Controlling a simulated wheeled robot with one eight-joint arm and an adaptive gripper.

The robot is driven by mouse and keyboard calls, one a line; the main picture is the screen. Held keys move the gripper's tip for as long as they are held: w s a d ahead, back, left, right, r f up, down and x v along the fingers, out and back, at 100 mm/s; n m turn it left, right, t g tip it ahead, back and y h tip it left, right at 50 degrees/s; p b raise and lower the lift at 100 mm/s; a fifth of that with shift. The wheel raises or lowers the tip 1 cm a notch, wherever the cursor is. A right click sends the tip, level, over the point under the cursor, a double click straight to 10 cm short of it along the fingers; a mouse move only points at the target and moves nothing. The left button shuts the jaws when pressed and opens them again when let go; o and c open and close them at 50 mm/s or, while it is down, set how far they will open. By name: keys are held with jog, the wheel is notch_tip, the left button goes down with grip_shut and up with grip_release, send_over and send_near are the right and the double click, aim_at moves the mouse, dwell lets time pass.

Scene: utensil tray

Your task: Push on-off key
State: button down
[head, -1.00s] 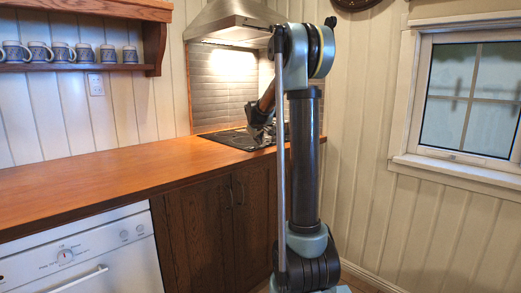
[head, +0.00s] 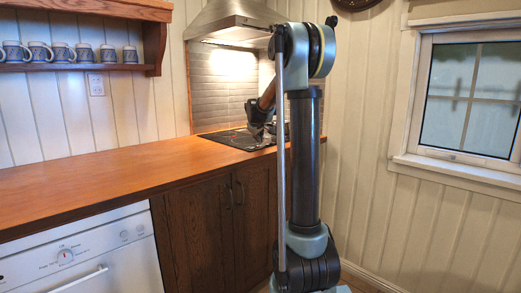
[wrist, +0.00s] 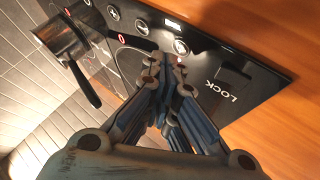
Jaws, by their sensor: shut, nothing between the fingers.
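A black cooktop (head: 228,138) is set in the wooden counter at the back, below the hood. In the wrist view its glossy control panel (wrist: 245,72) fills the upper middle. It carries several round white-ringed keys, one of them a key (wrist: 181,46) just beyond my fingertips, and the printed word LOCK (wrist: 222,92). I cannot tell which key is the on-off key. My gripper (wrist: 165,66) is shut and empty, its fingertips over the panel close to that key. Whether they touch the panel is unclear. In the head view my gripper (head: 258,128) is small and dark over the cooktop.
A metal pot (wrist: 62,36) with a dark handle stands on the cooktop left of my fingers in the wrist view. The counter (head: 110,178) left of the cooktop is clear. A range hood (head: 230,22) hangs above, and a white appliance (head: 85,255) stands below.

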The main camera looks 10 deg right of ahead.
jog(key=shift+r, duration=0.15)
jog(key=shift+r, duration=2.9)
jog(key=s+d+f+m+g, duration=0.1)
jog(key=s+f, duration=0.2)
jog(key=s, duration=0.7)
jog(key=s+d+f+m+g, duration=0.1)
jog(key=s+f, duration=0.1)
jog(key=s, duration=0.7)
jog(key=s+d+f+m+g, duration=0.1)
jog(key=s+f, duration=0.2)
jog(key=s, duration=0.7)
jog(key=s+f+m+g, duration=0.1)
jog(key=s+f, duration=0.5)
jog(key=s, duration=0.3)
jog(key=s+a+f+m+g+y, duration=0.1)
jog(key=s+f, duration=0.5)
jog(key=s, duration=0.3)
jog(key=s+f+m+g+y, duration=0.1)
jog(key=s+f, duration=0.5)
jog(key=s, duration=0.3)
jog(key=shift+s+a+g, duration=0.3)
jog(key=shift+a+g, duration=0.05)
jog(key=shift+g, duration=0.05)
jog(key=shift+f, duration=0.1)
